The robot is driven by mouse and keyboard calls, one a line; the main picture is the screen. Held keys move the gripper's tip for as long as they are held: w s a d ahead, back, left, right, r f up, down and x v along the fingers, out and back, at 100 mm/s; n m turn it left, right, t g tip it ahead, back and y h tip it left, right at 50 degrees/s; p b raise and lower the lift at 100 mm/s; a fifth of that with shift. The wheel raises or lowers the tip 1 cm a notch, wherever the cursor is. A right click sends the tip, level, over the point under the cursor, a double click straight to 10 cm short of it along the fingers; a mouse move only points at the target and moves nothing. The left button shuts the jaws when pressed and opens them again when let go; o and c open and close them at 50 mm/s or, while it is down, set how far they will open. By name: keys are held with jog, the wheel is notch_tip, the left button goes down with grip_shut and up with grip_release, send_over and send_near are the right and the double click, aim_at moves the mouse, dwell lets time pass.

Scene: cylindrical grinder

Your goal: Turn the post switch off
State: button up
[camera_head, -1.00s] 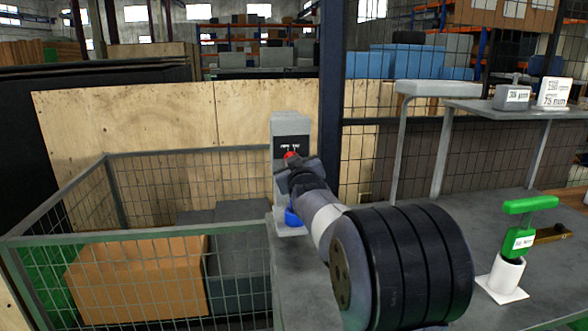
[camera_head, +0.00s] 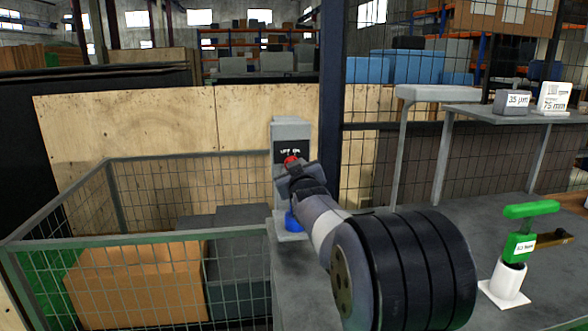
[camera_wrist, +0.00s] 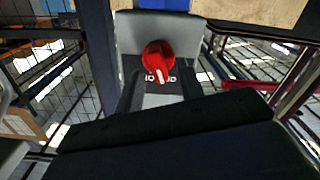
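The post switch is a red round knob (camera_wrist: 158,62) with a white pointer mark, set on a dark plate on a grey post. The knob also shows in the head view (camera_head: 291,161), partly covered by my gripper. The grey post (camera_head: 290,130) stands upright on the bench with a blue part at its foot. My gripper (camera_head: 294,170) is right at the knob in the head view. In the wrist view two dark fingers (camera_wrist: 160,90) stand apart, one each side below the knob, with nothing between them. Whether they touch the knob cannot be told.
A mesh cage with a cardboard box (camera_head: 140,280) stands at the left. A green-handled gauge in a white holder (camera_head: 508,284) is at the right of the bench. A raised grey table (camera_head: 520,107) carries small labelled blocks. A dark pillar (camera_head: 331,90) rises behind the post.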

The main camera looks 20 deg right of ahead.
jog(key=s+a+b, duration=0.1)
jog(key=s+a, duration=0.1)
jog(key=s, duration=0.8)
jog(key=shift+s, duration=0.25)
jog(key=shift+w, duration=0.1)
jog(key=w, duration=0.3)
jog(key=w+d+p, duration=0.1)
jog(key=w, duration=0.3)
jog(key=w+d, duration=0.1)
jog(key=w, duration=0.2)
jog(key=shift+w, duration=0.25)
jog(key=shift+s, duration=0.1)
jog(key=shift+w, duration=0.2)
jog(key=shift+s+d+r+m+p, duration=0.1)
jog(key=shift+r+m+p, duration=0.35)
jog(key=shift+p, duration=0.8)
jog(key=m+p, duration=0.4)
jog(key=p, duration=0.1)
jog(key=shift+d+f, duration=0.1)
jog(key=shift+f, duration=0.1)
jog(key=m+p, duration=0.3)
jog(key=p, duration=0.2)
jog(key=shift+s+d, duration=0.1)
jog(key=s+a+b, duration=0.2)
jog(key=s+b, duration=0.1)
jog(key=s, duration=0.7)
jog(key=shift+s+f, duration=0.2)
